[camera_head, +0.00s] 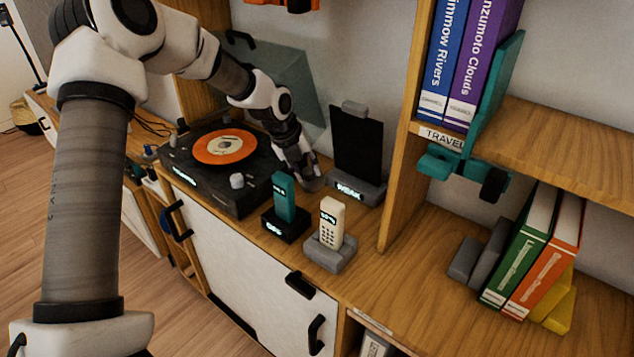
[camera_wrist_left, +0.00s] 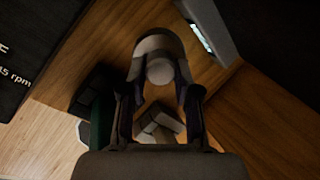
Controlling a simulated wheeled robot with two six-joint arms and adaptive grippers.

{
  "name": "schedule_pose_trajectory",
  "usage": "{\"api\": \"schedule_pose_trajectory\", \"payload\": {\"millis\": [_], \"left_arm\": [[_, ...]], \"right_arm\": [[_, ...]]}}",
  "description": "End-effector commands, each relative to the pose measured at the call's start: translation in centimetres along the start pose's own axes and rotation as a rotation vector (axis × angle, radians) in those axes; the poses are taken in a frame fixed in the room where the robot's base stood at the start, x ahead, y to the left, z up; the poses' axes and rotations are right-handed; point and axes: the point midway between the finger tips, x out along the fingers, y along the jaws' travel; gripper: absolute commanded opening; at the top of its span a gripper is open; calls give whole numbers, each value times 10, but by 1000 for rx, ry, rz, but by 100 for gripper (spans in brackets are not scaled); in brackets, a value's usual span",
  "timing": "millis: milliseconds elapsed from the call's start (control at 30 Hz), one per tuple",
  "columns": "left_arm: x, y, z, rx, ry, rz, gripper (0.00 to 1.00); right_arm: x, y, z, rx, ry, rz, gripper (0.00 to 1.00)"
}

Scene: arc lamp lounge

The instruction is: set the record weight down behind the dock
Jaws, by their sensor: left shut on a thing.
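My left gripper (camera_head: 303,172) reaches over the cabinet top between the record player and the tablet dock. In the left wrist view my left gripper (camera_wrist_left: 158,95) is shut on the record weight (camera_wrist_left: 159,70), a grey round piece with a knob. Fingers and arm partly hide the weight in the head view. A grey dock (camera_head: 370,192) with a lit display holds a black tablet, right of the gripper. A black dock (camera_head: 285,224) with a teal handset and a grey dock (camera_head: 331,252) with a cream handset stand nearer the front. I cannot tell whether the weight touches the wood.
The record player (camera_head: 215,185) with an orange-labelled record stands left of the gripper, its lid raised behind. A wooden upright (camera_head: 405,140) stands right of the tablet. Books and bookends fill the right shelves. Bare wood lies between the docks.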

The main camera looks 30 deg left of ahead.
Motion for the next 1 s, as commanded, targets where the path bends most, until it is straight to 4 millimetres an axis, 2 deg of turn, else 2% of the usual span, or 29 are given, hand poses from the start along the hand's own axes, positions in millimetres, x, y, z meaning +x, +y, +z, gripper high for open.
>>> {"api": "schedule_pose_trajectory", "payload": {"millis": [100, 367, 433, 667, 800, 1000], "left_arm": [[17, 1, -1, 1, -1, 1, 0], [43, 2, -3, 2, 2, 10, 0], [39, -6, 1, 11, 30, 89, 0], [43, -16, 4, 18, 111, 284, 0], [58, -9, 0, 14, 113, 280, 0], [60, -8, 0, 15, 112, 279, 0]], "right_arm": [[0, 0, 0, 0, 0, 0, 40], [0, 0, 0, 0, 0, 0, 40], [-10, 0, 0, 0, 0, 0, 40], [-22, 0, 0, 0, 0, 0, 40], [-21, 0, 0, 0, 0, 0, 40], [-21, 0, 0, 0, 0, 0, 40]]}}
